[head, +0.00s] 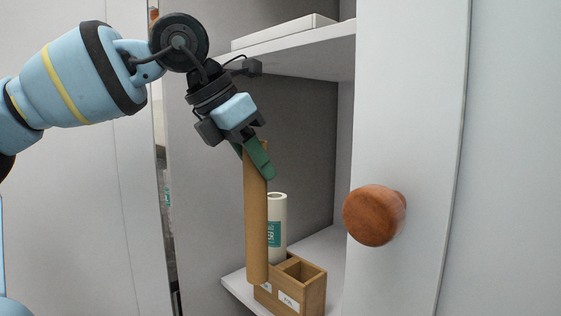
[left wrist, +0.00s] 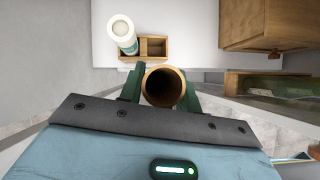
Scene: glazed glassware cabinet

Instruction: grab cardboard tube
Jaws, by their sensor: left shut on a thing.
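The cardboard tube (head: 256,225) is a long brown cylinder, held upright in the head view in front of the cabinet's lower shelf. My left gripper (head: 257,158) is shut on it near its top end, with the green fingers on either side. In the left wrist view the tube's open round end (left wrist: 164,89) faces the camera between the green fingers. In the head view its lower end overlaps the wooden box; whether it touches the box or shelf I cannot tell. My right gripper is not in view.
A wooden compartment box (head: 312,283) stands on the lower shelf (head: 325,245). A white roll with a teal label (head: 279,240) stands behind the tube. A flat white box (head: 283,30) lies on the upper shelf. A white door with a round wooden knob (head: 374,215) is at right.

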